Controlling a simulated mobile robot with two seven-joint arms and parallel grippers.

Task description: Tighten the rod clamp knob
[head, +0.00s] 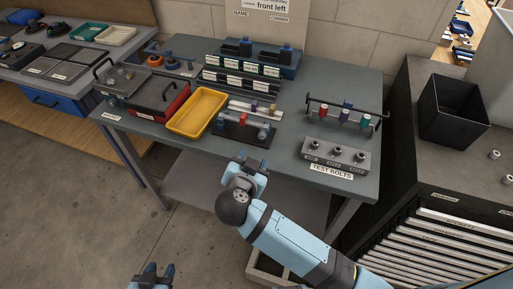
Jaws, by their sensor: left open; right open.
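A small fixture on a black base (236,136) lies near the front middle of the grey table (285,150). It carries a short grey rod with a red part (243,119) and a lighter part at its right end. The rod clamp knob is too small to tell for certain. My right gripper (253,164) is open and empty at the table's front edge, just below the fixture in the picture and apart from it. My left gripper (160,270) is open and empty, low at the bottom edge, over the floor and away from the table.
A yellow tray (178,125) and a red box (187,92) stand left of the fixture. A grey test bolts block (312,148) and a rack of coloured tools (311,107) stand to the right. Labelled bins (273,70) are behind. A drawer cabinet (433,177) is at far right.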

